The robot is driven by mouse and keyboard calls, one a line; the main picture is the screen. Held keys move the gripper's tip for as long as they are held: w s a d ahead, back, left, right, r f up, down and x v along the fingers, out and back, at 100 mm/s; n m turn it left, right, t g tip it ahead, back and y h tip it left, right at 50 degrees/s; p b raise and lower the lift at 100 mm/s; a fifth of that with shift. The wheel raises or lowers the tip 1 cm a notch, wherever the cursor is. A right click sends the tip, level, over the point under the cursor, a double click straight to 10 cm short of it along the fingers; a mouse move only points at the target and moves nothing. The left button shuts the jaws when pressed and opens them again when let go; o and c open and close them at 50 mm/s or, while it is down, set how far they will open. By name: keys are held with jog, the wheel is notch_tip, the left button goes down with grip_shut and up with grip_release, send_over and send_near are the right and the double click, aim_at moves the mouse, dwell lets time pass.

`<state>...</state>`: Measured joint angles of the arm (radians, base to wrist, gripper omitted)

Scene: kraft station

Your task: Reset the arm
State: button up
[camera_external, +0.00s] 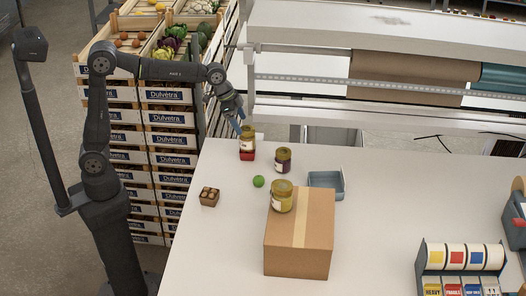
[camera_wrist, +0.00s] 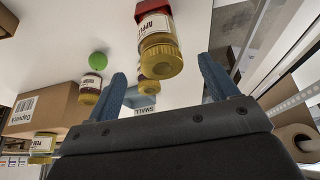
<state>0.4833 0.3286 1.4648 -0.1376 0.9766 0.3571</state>
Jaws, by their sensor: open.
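My gripper (camera_external: 238,122) is at the table's far left edge, just above and beside a yellow-lidded jar (camera_external: 247,140) that stands on a small red block (camera_external: 247,154). In the wrist view the blue fingers of my gripper (camera_wrist: 162,68) are spread apart with nothing held between them. The jar (camera_wrist: 155,40) shows there beyond the fingertips, its lid toward the camera. Whether a finger touches it cannot be told.
A cardboard box (camera_external: 285,240) bears another jar (camera_external: 282,196). A dark jar (camera_external: 283,160), green ball (camera_external: 258,181), blue-grey tray (camera_external: 338,181) and small brown carton (camera_external: 209,196) stand nearby. Produce crates (camera_external: 165,120) rise at left. The table's middle right is clear.

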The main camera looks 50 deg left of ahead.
aim_at(247, 128)
jog(key=x, duration=0.7)
jog(key=shift+w+d+f, duration=0.1)
jog(key=shift+d+f, duration=0.05)
jog(key=shift+f, duration=0.2)
jog(key=shift+r, duration=2)
